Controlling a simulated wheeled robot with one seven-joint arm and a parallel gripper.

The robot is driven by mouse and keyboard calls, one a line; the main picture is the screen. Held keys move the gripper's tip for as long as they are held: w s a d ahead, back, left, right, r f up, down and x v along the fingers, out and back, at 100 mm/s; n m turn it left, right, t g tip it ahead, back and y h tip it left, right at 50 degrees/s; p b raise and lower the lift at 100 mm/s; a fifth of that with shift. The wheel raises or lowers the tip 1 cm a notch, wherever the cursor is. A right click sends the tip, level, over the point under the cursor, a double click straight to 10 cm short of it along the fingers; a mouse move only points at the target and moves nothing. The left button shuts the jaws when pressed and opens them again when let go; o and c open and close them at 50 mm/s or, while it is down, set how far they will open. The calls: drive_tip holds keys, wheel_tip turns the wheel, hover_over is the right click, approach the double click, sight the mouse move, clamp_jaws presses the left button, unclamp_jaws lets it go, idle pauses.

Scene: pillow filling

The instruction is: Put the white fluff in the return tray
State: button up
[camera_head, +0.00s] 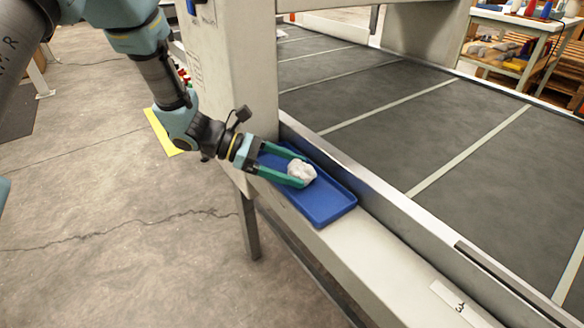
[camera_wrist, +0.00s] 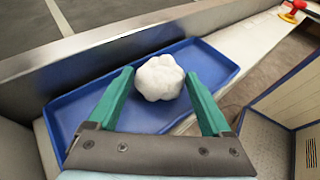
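The white fluff (camera_head: 302,172) is a small lumpy ball over the blue return tray (camera_head: 326,212). My gripper (camera_head: 300,171) reaches over the tray from the left, and its two green fingers are shut on the fluff. In the wrist view the fluff (camera_wrist: 159,77) sits between the fingertips (camera_wrist: 159,80), with a finger against each side. The tray's blue floor and rim (camera_wrist: 222,62) show around it. I cannot tell whether the fluff's underside touches the tray floor.
The tray lies on a pale ledge (camera_head: 375,258) beside a raised metal rail (camera_head: 400,200) and a large dark table bed (camera_head: 470,130). A thick pale post (camera_head: 232,70) stands close behind my wrist. A workbench (camera_head: 510,30) with bottles is at the back right.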

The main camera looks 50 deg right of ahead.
drive_tip(key=shift+r, duration=0.1)
drive_tip(key=shift+w+r, duration=0.1)
drive_tip(key=shift+w, duration=0.05)
drive_tip(key=v, duration=1.1)
drive_tip(key=shift+w+a, duration=0.25)
drive_tip(key=shift+r, duration=0.15)
drive_tip(key=w+a+m+t+y, duration=0.2)
drive_tip(key=w+a+t, duration=0.2)
drive_tip(key=a, duration=1)
drive_tip(key=w+a+r+m+t+y, duration=0.1)
drive_tip(key=w+a+m+t+y, duration=0.1)
drive_tip(key=a, duration=1.2)
drive_tip(key=w+a+r+m+t+y, duration=0.1)
drive_tip(key=w+a+m+t+y, duration=0.2)
drive_tip(key=w+a+t, duration=0.4)
drive_tip(key=a, duration=0.8)
drive_tip(key=shift+m, duration=0.3)
